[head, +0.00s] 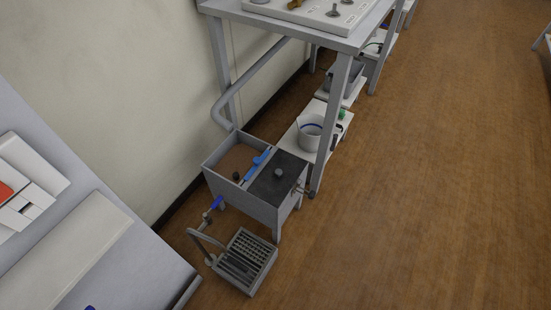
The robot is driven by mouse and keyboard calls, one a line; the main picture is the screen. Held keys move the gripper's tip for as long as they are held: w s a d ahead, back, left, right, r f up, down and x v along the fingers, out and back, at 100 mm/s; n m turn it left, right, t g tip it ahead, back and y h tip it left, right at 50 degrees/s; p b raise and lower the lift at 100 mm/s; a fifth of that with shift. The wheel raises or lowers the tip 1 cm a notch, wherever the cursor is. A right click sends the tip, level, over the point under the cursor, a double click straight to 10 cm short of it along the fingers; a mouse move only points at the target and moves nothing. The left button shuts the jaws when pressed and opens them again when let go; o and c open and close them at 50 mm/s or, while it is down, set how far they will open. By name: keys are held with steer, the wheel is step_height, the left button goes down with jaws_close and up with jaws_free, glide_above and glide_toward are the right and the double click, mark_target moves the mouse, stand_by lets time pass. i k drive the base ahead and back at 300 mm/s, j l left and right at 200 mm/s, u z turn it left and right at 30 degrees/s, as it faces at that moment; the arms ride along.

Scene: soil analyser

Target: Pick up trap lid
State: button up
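The trap (246,204) is a grey box on short legs, standing on the floor beside a grey bench. The trap lid (271,183) looks like the dark flat cover with a round knob (279,172), lying on the right part of the box. The left part of the box is open, with a brown surface inside and a small dark knob. A blue piece (257,165) lies between the open part and the cover. My gripper is not in view.
A bench leg (335,125) rises close to the trap's right. A white bucket (312,134) stands on a low shelf behind. The wooden floor at right is clear.

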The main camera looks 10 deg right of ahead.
mark_target(273, 185)
steer(key=i+l+u, duration=0.2)
steer(key=i+l, duration=0.15)
steer(key=l, duration=0.25)
steer(key=i+l+u, duration=0.1)
steer(key=l, duration=0.2)
steer(key=i+l+u, duration=0.1)
steer(key=l, duration=0.25)
steer(key=i+l+u, duration=0.1)
steer(key=l, duration=0.25)
steer(key=i+l+u, duration=0.1)
steer(key=i+l, duration=0.15)
steer(key=l, duration=0.1)
